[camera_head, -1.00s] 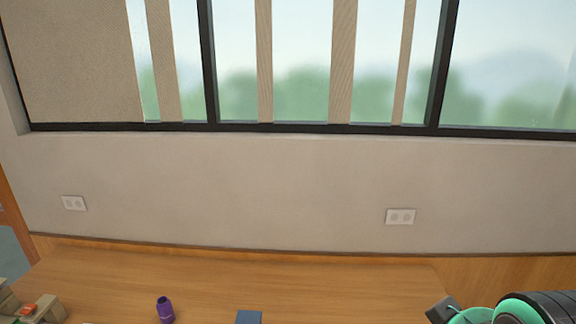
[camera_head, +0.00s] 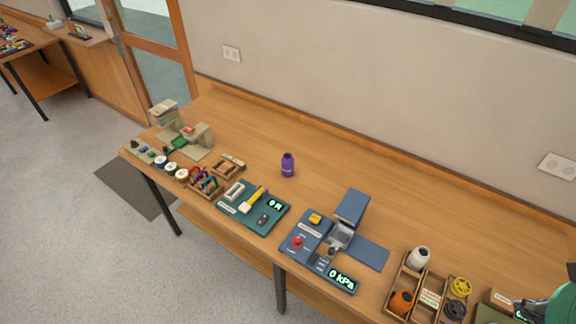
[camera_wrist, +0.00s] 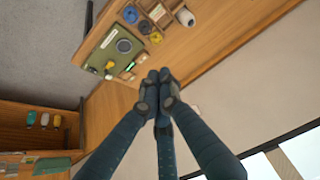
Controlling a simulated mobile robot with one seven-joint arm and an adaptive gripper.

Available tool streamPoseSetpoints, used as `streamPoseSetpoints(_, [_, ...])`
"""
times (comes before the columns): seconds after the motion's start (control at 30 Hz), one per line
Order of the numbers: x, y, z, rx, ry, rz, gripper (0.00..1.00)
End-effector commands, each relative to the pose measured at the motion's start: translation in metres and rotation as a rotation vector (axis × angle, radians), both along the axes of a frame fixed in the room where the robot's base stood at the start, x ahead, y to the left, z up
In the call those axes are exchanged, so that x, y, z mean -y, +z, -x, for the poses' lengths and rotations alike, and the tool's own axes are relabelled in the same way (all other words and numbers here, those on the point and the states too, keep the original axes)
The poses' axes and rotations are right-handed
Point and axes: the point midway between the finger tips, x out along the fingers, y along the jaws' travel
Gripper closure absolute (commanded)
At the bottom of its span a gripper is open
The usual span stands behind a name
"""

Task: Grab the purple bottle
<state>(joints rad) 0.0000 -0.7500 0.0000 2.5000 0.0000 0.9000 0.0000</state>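The purple bottle (camera_head: 288,166) stands upright on the wooden table, behind the teal device board, in the head view. It is a small dark purple bottle with a neck and nothing touching it. It does not show in the wrist view. My gripper (camera_wrist: 160,76) shows in the wrist view with its dark blue fingers drawn together at the tips and nothing seen between them. It is over the right part of the table, well away from the bottle. Only a teal and black part of my arm shows at the right edge of the head view.
A teal board (camera_head: 240,214) with a digital display lies in front of the bottle. A blue pressure device (camera_head: 318,262) stands to its right. A wooden crate (camera_head: 393,282) of spools is farther right. Beige blocks (camera_head: 201,133) stand at the left. The table behind the bottle is clear.

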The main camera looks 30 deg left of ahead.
Motion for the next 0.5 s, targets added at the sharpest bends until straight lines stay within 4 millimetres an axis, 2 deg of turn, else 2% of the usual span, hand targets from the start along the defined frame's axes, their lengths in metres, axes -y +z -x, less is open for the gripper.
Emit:
streamPoseSetpoints(0.07, [0.0, 0.0, 0.0, 0.0, 0.0, 0.0, 1.0])
streamPoseSetpoints(0.37, [0.0, 0.0, 0.0, 0.0, 0.0, 0.0, 0.4])
streamPoseSetpoints(0.4, [0.0, 0.0, 0.0, 0.0, 0.0, 0.0, 0.37])
streamPoseSetpoints(0.5, [0.0, 0.0, 0.0, 0.0, 0.0, 0.0, 0.37])
